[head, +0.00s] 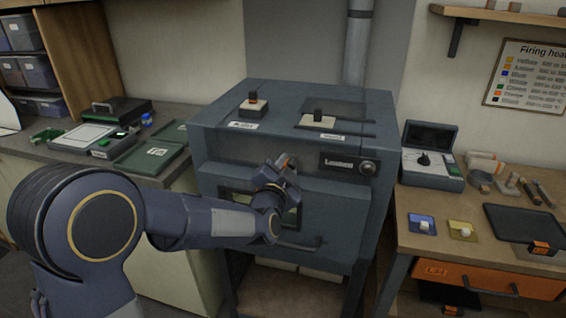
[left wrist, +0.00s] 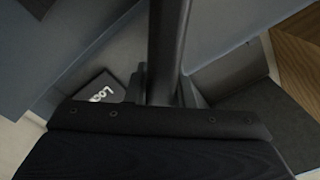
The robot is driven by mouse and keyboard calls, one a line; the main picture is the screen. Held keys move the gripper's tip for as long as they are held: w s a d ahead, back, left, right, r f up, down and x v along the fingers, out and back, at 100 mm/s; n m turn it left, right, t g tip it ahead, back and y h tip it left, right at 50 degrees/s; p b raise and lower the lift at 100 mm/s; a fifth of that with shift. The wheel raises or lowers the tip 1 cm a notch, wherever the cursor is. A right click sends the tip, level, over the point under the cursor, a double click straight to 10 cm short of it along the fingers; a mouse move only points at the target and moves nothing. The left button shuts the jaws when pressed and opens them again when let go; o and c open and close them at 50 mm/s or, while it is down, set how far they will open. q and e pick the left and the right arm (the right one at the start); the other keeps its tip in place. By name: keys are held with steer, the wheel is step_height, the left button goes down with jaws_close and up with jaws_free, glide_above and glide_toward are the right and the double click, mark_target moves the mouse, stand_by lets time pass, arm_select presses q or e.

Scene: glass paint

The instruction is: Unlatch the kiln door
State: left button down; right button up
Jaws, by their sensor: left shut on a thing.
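The kiln (head: 215,130) is a dark blue-grey box on legs in the middle of the head view. Its front door (head: 335,212) looks closed, with a small window largely behind my arm and a bar handle (head: 298,244) low down. A dark plate (head: 341,163) with white lettering and a round knob sits above the door; in the left wrist view the plate (left wrist: 98,90) shows "LOC". My left gripper (head: 283,168) is at the upper front of the kiln, left of the plate. It is shut on a dark bar (left wrist: 169,40), seemingly the latch handle. My right gripper is out of view.
A left counter (head: 25,152) holds green trays and boxes. A right workbench (head: 415,200) holds an open case (head: 431,165), small tools, colored tiles and a black tray (head: 515,222). A pipe rises behind the kiln.

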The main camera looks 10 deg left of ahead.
arm_select(q)
steer(key=shift+d+f+m+p, duration=0.2)
steer(key=shift+f+m, duration=0.3)
steer(key=shift+m, duration=1.15)
steer(key=shift+d+f+m+p, duration=0.1)
steer(key=shift+d+f+m, duration=0.25)
steer(key=shift+m, duration=1.25)
steer(key=shift+d+f+m+p, duration=0.15)
steer(key=shift+f+m, duration=0.45)
steer(key=shift+m, duration=1.05)
steer(key=c, duration=1.2)
jaws_free()
steer(key=shift+c, duration=0.2)
steer(key=shift+s, duration=0.15)
steer(key=s, duration=0.7)
steer(key=shift+s+a+b, duration=0.2)
steer(key=shift+s+b, duration=0.15)
steer(key=shift+b, duration=0.1)
